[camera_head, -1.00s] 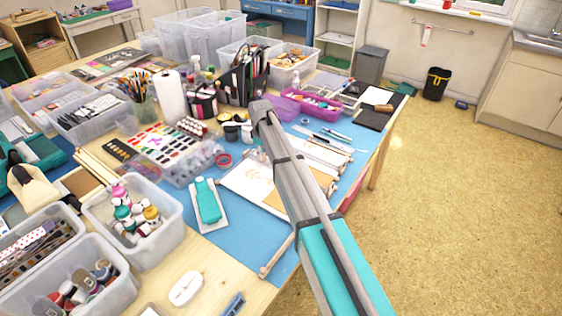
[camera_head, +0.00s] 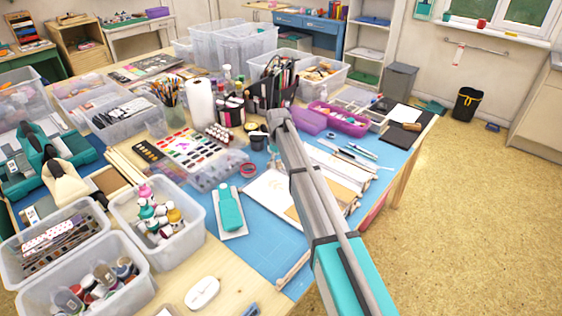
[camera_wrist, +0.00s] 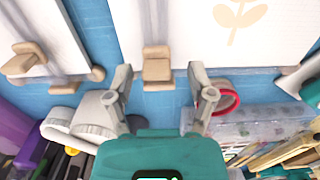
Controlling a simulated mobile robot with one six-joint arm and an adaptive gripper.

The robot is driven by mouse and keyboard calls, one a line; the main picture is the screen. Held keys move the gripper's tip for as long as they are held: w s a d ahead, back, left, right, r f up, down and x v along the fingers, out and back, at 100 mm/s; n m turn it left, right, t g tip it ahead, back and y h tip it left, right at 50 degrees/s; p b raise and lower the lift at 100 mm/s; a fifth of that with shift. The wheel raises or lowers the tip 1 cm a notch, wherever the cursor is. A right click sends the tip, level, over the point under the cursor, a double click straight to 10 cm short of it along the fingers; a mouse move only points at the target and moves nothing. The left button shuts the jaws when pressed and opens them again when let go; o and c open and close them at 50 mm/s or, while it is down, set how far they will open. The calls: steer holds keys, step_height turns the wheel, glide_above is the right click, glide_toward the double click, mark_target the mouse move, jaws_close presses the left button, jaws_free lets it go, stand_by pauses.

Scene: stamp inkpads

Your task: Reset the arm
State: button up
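In the head view my grey and teal arm reaches from the lower right over the blue mat (camera_head: 262,238). Its gripper end is not clear there. In the wrist view my gripper (camera_wrist: 158,82) has its two grey fingers spread apart, with nothing held between them. A small wooden block (camera_wrist: 157,66) shows beyond the fingertips, at the edge of a white sheet; I see a gap on both sides of it. A tray of coloured pads (camera_head: 190,147) lies left of my arm.
A red ring (camera_wrist: 228,99) lies right of the fingers. A teal bottle (camera_head: 230,207) lies on a white card. A purple tray (camera_head: 338,120), several clear bins and a paper roll (camera_head: 201,102) crowd the table. The floor (camera_head: 470,220) at the right is open.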

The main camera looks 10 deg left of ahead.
steer(key=shift+d, duration=0.1)
stand_by(0.3)
steer(key=s+d+r+m+p, duration=0.1)
steer(key=s+d, duration=0.3)
steer(key=d, duration=0.1)
steer(key=s+d+r+m+p, duration=0.2)
steer(key=s+d, duration=0.3)
steer(key=s+d+r+m+p, duration=0.2)
steer(key=s+d, duration=0.2)
steer(key=d, duration=0.2)
steer(key=shift+s, duration=0.4)
steer(key=s+d+r+m+p, duration=0.2)
steer(key=s+d, duration=0.4)
steer(key=s, duration=0.3)
steer(key=s+d+r+m+p, duration=0.3)
steer(key=s+d+m, duration=0.1)
steer(key=s+d, duration=0.3)
steer(key=s, duration=0.2)
steer(key=shift+s, duration=0.3)
